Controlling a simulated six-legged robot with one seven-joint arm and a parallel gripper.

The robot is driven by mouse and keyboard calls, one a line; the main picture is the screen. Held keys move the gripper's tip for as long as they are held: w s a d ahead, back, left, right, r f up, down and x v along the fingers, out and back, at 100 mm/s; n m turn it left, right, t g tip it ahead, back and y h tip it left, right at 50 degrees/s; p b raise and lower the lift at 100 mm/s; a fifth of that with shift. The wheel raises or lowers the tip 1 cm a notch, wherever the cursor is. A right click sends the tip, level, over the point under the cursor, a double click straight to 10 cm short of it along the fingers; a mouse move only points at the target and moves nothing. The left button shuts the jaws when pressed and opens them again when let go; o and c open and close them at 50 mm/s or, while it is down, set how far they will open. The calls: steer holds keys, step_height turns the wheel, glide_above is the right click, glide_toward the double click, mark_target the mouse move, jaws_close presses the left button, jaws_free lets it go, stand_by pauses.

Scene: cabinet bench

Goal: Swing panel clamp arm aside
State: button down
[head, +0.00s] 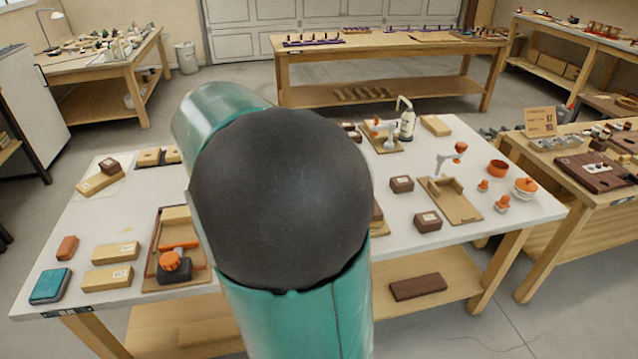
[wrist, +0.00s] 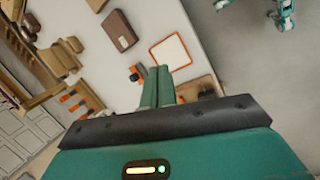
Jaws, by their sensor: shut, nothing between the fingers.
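In the head view, a wooden fixture (head: 153,270) at the left of the white bench holds a dark block with an orange knob (head: 172,262) and an orange bar. I cannot tell which is the panel clamp. In the wrist view, my gripper (wrist: 157,72) is shut and empty, its teal fingers side by side. Beyond the tips are an orange-and-black part (wrist: 137,72) and an orange-edged white square (wrist: 171,52). My arm hides the bench middle.
Orange cups (head: 497,168) are at the right. Another workbench (head: 390,44) stands behind.

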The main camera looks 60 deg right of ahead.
steer(key=s+d+f+n+g, duration=0.1)
steer(key=d+f+g, duration=0.1)
steer(key=d, duration=0.5)
steer(key=s+d+f+n+g+h, duration=0.1)
steer(key=d+f, duration=0.3)
steer(key=d, duration=0.4)
steer(key=s+d+f+n+g+h, duration=0.1)
steer(key=d+f+n+g, duration=0.1)
steer(key=d, duration=0.5)
steer(key=shift+s+d+f+g, duration=0.15)
steer(key=shift+s+f+g, duration=0.1)
steer(key=shift+f+g, duration=0.3)
steer(key=s+d+f, duration=0.3)
steer(key=d, duration=0.1)
steer(key=s+d+f, duration=0.3)
steer(key=s+f, duration=0.1)
steer(key=shift+s+d, duration=0.3)
steer(key=shift+d, duration=0.05)
steer(key=shift+s+d, duration=0.1)
steer(key=shift+s, duration=0.1)
